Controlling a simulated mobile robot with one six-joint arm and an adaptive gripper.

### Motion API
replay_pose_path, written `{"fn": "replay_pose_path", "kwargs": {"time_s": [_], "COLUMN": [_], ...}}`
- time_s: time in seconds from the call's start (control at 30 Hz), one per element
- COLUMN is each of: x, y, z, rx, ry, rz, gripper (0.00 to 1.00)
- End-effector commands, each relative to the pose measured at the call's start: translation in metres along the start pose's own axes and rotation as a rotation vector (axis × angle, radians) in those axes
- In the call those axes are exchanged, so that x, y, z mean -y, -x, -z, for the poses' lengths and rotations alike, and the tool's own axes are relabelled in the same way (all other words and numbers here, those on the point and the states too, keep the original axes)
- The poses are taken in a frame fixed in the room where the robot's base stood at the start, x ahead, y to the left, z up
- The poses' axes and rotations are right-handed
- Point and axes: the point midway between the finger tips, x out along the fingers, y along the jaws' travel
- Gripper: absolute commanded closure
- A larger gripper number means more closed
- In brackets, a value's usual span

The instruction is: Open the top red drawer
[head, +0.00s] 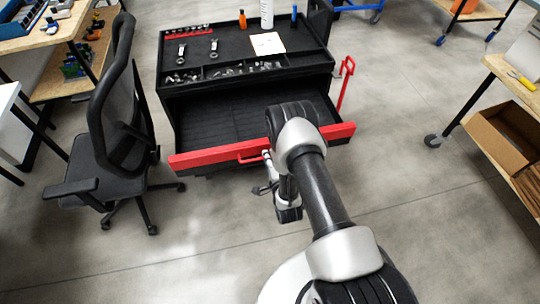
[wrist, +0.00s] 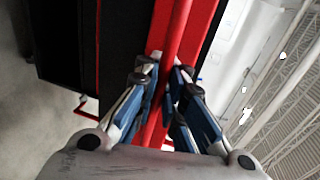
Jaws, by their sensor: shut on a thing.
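The top red drawer (head: 205,157) of the black tool cart (head: 172,75) is pulled well out in the head view, and its dark inside (head: 210,115) looks empty. Its red handle (head: 248,158) is at the middle of the front, partly hidden by my arm. In the wrist view my gripper (wrist: 164,92) has its blue-padded fingers on both sides of the red handle bar (wrist: 173,45) and is shut on it. The red drawer front (wrist: 201,25) lies just behind the bar. In the head view my arm hides much of the gripper.
A black office chair (head: 108,125) stands close to the left of the cart. A red side handle (head: 346,82) sticks out at the cart's right. A wheeled bench with a cardboard box (head: 505,135) is at right. Floor in front is clear.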

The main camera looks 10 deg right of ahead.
Motion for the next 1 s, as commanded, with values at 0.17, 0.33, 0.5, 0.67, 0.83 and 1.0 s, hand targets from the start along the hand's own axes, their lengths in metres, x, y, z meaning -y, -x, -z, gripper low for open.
{"fn": "replay_pose_path", "kwargs": {"time_s": [0.17, 0.33, 0.5, 0.67, 0.83, 1.0], "x": [0.0028, 0.0030, 0.0030, 0.0021, 0.0015, 0.0011], "y": [-0.0009, -0.0010, -0.0011, -0.0008, -0.0006, -0.0004], "z": [0.0001, 0.0001, 0.0001, 0.0001, 0.0000, 0.0000], "rx": [0.000, 0.000, 0.000, 0.000, 0.000, 0.000], "ry": [0.000, 0.000, 0.000, 0.000, 0.000, 0.000], "rz": [0.007, 0.008, 0.008, 0.005, 0.004, 0.003], "gripper": [1.00, 1.00, 0.88, 0.77, 0.71, 0.71]}}
